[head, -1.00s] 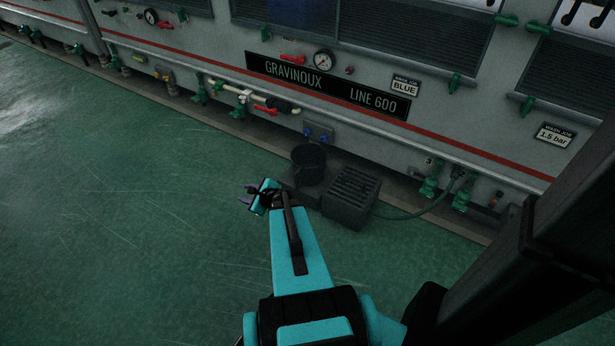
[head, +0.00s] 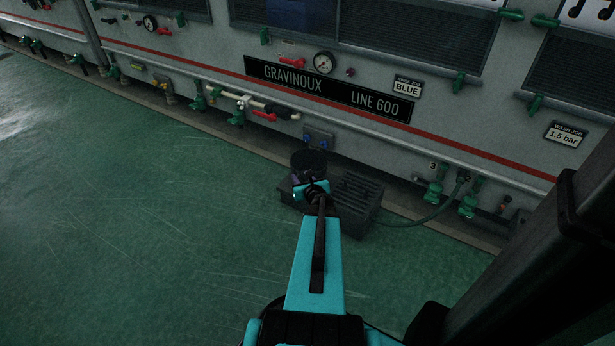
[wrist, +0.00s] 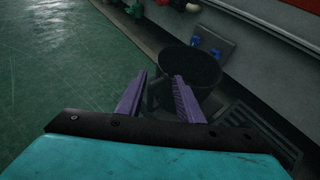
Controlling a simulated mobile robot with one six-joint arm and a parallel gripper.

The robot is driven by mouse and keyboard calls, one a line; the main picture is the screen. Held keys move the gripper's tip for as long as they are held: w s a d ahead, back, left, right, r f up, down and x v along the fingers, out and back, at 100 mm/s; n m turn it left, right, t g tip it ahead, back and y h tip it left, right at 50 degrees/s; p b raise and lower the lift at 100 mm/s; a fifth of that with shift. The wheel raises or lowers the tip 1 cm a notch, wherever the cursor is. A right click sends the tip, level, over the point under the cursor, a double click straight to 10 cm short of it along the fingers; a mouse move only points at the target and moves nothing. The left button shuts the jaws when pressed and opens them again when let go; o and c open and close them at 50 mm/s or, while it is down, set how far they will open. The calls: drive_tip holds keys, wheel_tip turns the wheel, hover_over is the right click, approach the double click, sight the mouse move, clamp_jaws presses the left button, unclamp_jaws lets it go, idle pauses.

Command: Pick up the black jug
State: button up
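The black jug (head: 309,160) stands upright on a dark low base close to the machine wall. My gripper (head: 310,181) is just in front of it and hides its lower part in the head view. In the wrist view the jug (wrist: 190,68) is just beyond the fingertips, its round open rim facing up.
A dark slatted box (head: 356,196) sits right of the jug, with a hose (head: 420,220) running to green valves (head: 469,204). Pipes and valves line the machine wall (head: 330,95) behind. The green floor (head: 130,220) on the left is clear.

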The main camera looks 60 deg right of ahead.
sight(296, 170)
drive_tip(key=shift+w+f, duration=0.1)
drive_tip(key=shift+b+x, duration=0.75)
drive_tip(key=shift+x, duration=3.45)
drive_tip(key=shift+w+f, duration=0.1)
drive_tip(key=shift+b+x, duration=0.85)
drive_tip(key=shift+x, duration=1.65)
